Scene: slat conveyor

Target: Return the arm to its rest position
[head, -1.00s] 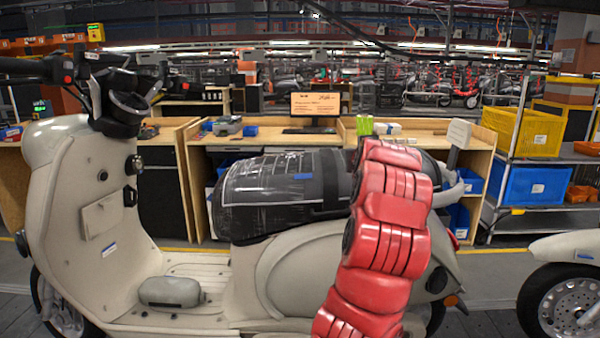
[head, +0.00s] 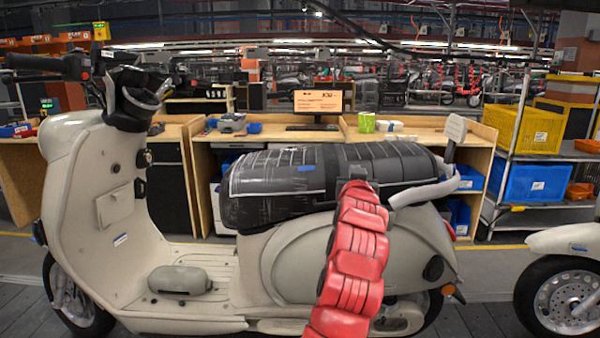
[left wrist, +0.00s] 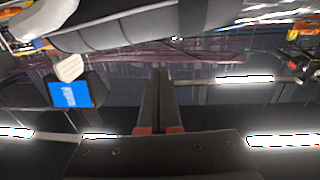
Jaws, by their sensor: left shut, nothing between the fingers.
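My left arm (head: 352,255), in red ribbed covers, rises from the bottom of the head view in front of the scooter's rear body. Its dark end (head: 357,170) overlaps the black seat; the fingers are hard to make out there. In the left wrist view my left gripper (left wrist: 160,73) has its two dark fingers together, with nothing between them. The cream scooter (head: 295,270) stands upright, with its plastic-wrapped black seat (head: 285,185). I cannot tell the exact gap between arm and scooter. My right gripper is not in view.
Another scooter's front wheel (head: 568,300) stands at the right edge. Behind are a wooden workbench (head: 265,139) with a monitor (head: 318,102), and a rack with a yellow bin (head: 525,130) and a blue bin (head: 537,182). Grey floor shows between the scooters.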

